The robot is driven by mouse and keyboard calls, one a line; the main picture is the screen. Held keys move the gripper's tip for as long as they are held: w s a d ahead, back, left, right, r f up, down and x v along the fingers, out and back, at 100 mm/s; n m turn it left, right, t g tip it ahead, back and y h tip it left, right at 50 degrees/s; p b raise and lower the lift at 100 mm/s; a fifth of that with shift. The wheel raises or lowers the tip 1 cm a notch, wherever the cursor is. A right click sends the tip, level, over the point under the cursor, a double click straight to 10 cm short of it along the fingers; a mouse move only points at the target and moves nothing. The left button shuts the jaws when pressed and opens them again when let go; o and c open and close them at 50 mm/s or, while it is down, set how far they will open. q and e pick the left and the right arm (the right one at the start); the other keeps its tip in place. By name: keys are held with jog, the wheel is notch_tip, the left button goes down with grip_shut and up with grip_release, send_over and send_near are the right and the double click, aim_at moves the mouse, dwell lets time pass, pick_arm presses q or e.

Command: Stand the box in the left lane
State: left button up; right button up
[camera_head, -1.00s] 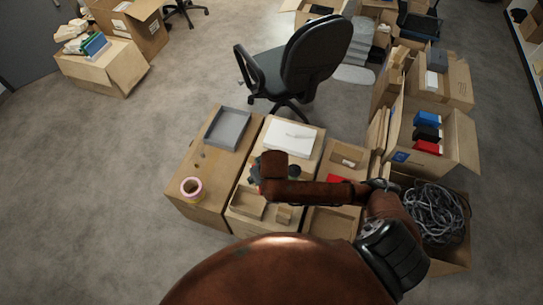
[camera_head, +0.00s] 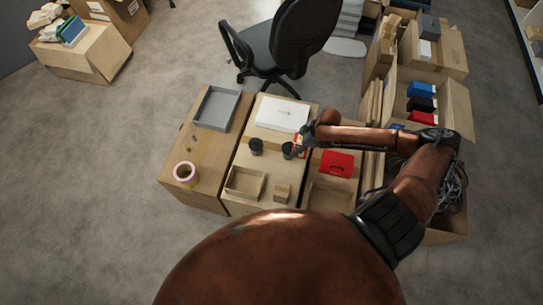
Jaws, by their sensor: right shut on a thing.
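My right gripper (camera_head: 304,139) is over the right edge of the middle carton (camera_head: 234,204), beside a dark can (camera_head: 287,151). It is shut on a small red-and-white thing (camera_head: 299,152), which looks like a box; the fingers and forearm hide much of it, and I cannot tell its tilt. A red box (camera_head: 337,163) lies on the right carton, just below my forearm. A shallow cardboard tray (camera_head: 245,184) and a small tan block (camera_head: 282,192) sit at the near end of the middle carton. No marked left lane is clear to me. My left gripper is out of view.
A grey tray (camera_head: 217,108) and a pink tape roll (camera_head: 186,173) are on the left carton. A white box (camera_head: 282,114) and a second dark can (camera_head: 256,146) are on the middle one. An office chair (camera_head: 291,45) stands behind. Open cartons crowd the right.

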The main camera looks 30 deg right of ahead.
jog(key=w+a+f+b, duration=0.1)
jog(key=a+f, duration=0.1)
jog(key=a, duration=0.1)
jog(key=w+a+f+b, duration=0.1)
jog(key=a+f, duration=0.2)
jog(key=w+a+f+b, duration=0.1)
jog(key=w+a+f, duration=0.1)
jog(key=a, duration=0.2)
jog(key=shift+f, duration=0.4)
jog(key=shift+w+a+f, duration=0.15)
jog(key=shift+a+f, duration=0.15)
jog(key=f+b, duration=0.1)
jog(key=f, duration=0.2)
jog(key=shift+w+a+f+b, duration=0.1)
jog(key=shift+a+f+b, duration=0.1)
jog(key=shift+f+b, duration=0.2)
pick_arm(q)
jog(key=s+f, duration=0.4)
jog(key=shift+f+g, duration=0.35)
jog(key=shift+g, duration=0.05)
pick_arm(e)
jog(key=shift+r, duration=0.1)
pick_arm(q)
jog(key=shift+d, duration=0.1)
pick_arm(e)
jog(key=o, duration=1.3)
jog(key=shift+o, duration=0.2)
